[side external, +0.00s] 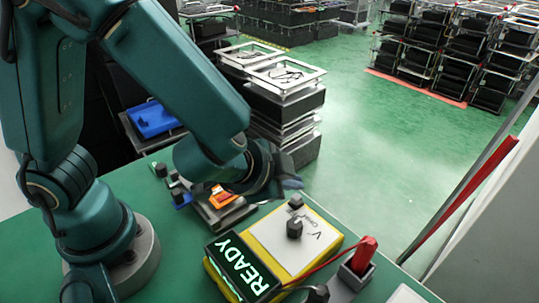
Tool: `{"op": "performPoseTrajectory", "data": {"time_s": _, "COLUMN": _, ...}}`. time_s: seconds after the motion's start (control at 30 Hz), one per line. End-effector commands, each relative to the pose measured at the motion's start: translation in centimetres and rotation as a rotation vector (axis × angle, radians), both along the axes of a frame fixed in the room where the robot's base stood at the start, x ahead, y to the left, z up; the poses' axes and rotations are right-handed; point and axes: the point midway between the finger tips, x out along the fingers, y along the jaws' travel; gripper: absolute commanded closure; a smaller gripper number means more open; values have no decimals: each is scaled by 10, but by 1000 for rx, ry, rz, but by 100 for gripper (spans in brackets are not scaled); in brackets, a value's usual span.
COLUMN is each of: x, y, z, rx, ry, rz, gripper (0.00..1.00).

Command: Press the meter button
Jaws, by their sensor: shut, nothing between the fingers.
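The meter (318,226) is a yellow box with a light grey face, lying on the green table. Its black display (242,268) at the near left reads READY in lit letters. A black knob (294,229) stands on the face, and a smaller dark knob or button (296,202) sits near the far edge; I cannot tell for sure which is the button. My gripper (292,183) is shut and empty, just beyond the meter's far edge and seemingly above the table. Contact with the meter is not visible.
A small panel with an orange switch (222,197) and dark knobs lies left of my gripper, partly hidden by my arm. A red probe (364,255) stands in a grey holder right of the meter, with a red lead. Racks stand on the floor behind.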

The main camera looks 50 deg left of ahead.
Motion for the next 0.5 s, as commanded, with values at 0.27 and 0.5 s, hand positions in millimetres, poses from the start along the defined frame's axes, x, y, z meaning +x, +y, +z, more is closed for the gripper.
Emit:
{"op": "performPoseTrajectory", "data": {"time_s": 0.27, "x": 1, "y": 0, "z": 27, "rx": -7, "ry": -5, "rz": 4, "gripper": 100}}
{"op": "performPoseTrajectory", "data": {"time_s": 0.5, "x": 1, "y": 0, "z": 46, "rx": -4, "ry": -3, "rz": 2, "gripper": 100}}
